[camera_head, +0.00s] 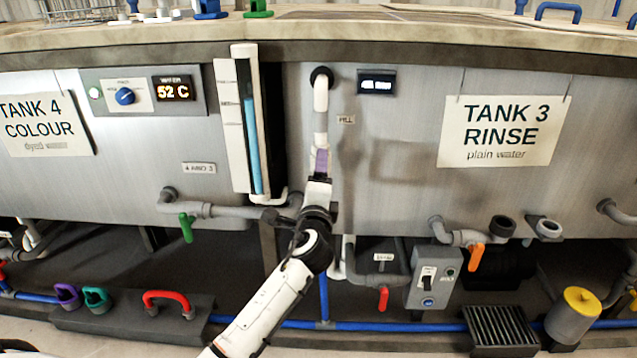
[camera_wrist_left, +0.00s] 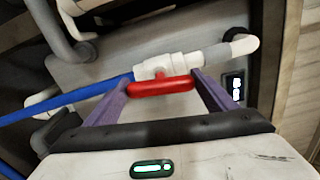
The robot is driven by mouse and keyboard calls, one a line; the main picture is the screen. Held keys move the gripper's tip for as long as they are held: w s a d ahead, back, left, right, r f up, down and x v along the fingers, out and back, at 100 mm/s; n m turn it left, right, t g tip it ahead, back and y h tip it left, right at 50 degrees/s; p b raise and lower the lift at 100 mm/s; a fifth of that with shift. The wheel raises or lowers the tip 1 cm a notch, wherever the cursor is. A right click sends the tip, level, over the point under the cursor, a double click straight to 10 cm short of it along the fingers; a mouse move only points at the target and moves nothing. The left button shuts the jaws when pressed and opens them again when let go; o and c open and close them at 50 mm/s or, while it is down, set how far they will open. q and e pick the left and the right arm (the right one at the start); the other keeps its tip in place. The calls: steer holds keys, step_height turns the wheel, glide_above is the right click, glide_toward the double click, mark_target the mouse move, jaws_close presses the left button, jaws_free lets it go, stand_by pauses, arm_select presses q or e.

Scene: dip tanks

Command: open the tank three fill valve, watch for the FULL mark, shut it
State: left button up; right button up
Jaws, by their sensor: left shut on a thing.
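My left gripper (camera_head: 320,160) is at the white fill pipe (camera_head: 321,100) below the FILL label (camera_head: 346,119). In the left wrist view its purple fingers (camera_wrist_left: 160,92) are at the two ends of a red valve handle (camera_wrist_left: 160,88). The handle lies roughly along the white pipe. In the head view the gripper hides the handle. A level gauge (camera_head: 228,125) stands left of the pipe. Its blue column (camera_head: 252,140) tops out near the lower of two marks, whose wording is too small to read. The TANK 3 RINSE sign (camera_head: 503,130) is at the right.
A small display (camera_head: 376,82) is right of the pipe, its text unclear. A green-handled valve (camera_head: 186,228), a red-handled valve (camera_head: 383,298) and an orange-handled valve (camera_head: 475,257) sit lower down. A switch box (camera_head: 432,278) stands right of my arm.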

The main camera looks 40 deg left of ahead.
arm_select(q)
steer(key=shift+f+n, duration=0.1)
steer(key=shift+n, duration=0.5)
steer(key=shift+n+b, duration=0.3)
steer(key=o, duration=1)
steer(key=shift+o, duration=0.2)
steer(key=p+v, duration=0.1)
steer(key=v, duration=0.9)
steer(key=shift+s+p, duration=0.2)
steer(key=shift+p, duration=0.15)
